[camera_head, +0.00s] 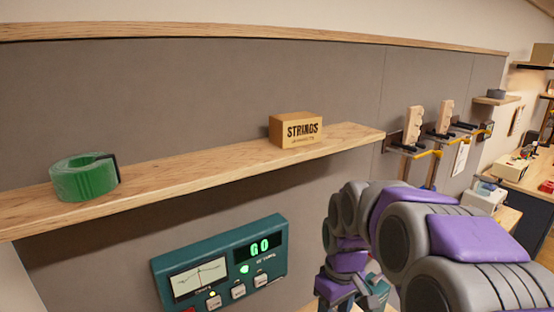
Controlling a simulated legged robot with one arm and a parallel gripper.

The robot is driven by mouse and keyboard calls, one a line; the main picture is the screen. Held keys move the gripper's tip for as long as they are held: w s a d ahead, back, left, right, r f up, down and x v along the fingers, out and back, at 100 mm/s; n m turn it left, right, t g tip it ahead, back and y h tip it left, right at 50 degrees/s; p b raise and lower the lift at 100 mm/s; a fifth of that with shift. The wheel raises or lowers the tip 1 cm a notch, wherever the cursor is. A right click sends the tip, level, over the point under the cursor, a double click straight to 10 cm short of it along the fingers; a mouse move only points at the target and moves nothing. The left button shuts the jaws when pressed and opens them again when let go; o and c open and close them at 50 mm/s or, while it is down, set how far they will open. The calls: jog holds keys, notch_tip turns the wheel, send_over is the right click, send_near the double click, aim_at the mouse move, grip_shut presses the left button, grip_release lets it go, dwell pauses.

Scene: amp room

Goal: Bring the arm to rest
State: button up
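My arm (405,235), grey with purple panels, rises from the lower right corner, bends over and hangs down right of the teal panel. My gripper (350,292) is at the low end of the arm, near the bottom edge of the picture. Its fingers are too small and partly hidden, so I cannot tell whether it is open or shut. A small teal patch shows beside it; I cannot tell what it belongs to.
A wooden shelf (200,168) holds a green tape roll (84,180) and a "STRINGS" box (295,130). Below is a teal panel (225,265) with a meter and "GO" display.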

jog(key=s+d+f+m+g, duration=0.1)
jog(key=s+m, duration=0.5)
jog(key=s, duration=2.1)
jog(key=shift+s+d+f, duration=0.15)
jog(key=shift+d+f, duration=0.15)
jog(key=shift+f, duration=0.05)
dwell(0.6)
